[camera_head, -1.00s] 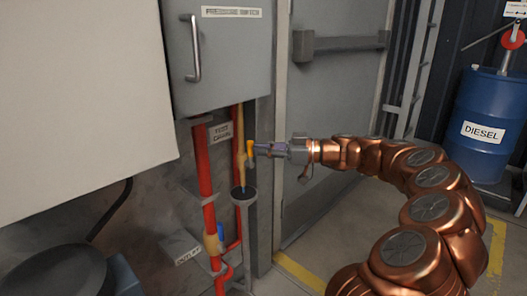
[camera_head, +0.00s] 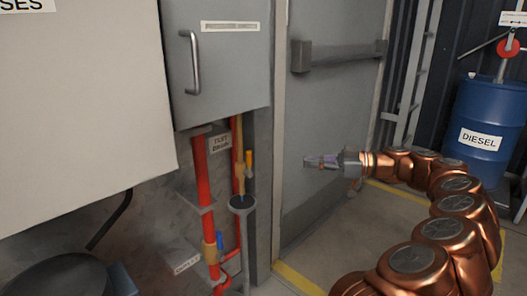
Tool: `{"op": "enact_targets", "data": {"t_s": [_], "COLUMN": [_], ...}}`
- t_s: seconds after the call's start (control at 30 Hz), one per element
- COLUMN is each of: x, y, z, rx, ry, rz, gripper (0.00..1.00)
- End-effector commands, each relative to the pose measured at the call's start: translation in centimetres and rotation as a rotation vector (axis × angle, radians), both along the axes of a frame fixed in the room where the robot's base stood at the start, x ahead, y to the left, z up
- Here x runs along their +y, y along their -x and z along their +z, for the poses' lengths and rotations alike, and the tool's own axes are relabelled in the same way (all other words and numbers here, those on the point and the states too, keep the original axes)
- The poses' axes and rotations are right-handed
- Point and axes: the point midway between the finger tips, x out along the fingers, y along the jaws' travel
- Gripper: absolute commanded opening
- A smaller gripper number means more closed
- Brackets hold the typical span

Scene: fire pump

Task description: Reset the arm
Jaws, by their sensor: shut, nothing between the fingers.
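My copper arm (camera_head: 440,228) curves up from the bottom right and bends back to the left. My gripper (camera_head: 322,162) is at its end, pointing left, in front of the grey door. Its fingers are shut and hold nothing. It is apart from the pipes, to the right of the yellow valve handle (camera_head: 249,163) on the test drain pipe. That handle stands upright beside the brass pipe.
A grey cabinet (camera_head: 235,75) hangs above the red pipes (camera_head: 204,175). A drain funnel (camera_head: 243,204) stands below the yellow handle. The door (camera_head: 335,105) has a push bar (camera_head: 345,58). A blue diesel drum (camera_head: 488,120) is at right. Floor between shows free room.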

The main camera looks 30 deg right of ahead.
Motion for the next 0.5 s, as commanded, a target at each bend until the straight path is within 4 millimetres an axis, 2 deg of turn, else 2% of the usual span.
{"op": "enact_targets", "data": {"t_s": [0.17,0.27,0.37,0.47,0.5], "x": [0.1,1.2,4.1,8.7,10.9], "y": [0.0,-0.2,-0.6,-0.6,-0.4], "z": [0.1,1.2,3.8,7.5,8.8], "rx": [0.002,0.018,0.071,0.158,0.203], "ry": [0.000,0.000,-0.003,0.004,0.012], "rz": [0.003,0.024,0.077,0.156,0.190], "gripper": [0.00,0.00,0.00,0.00,0.00]}}
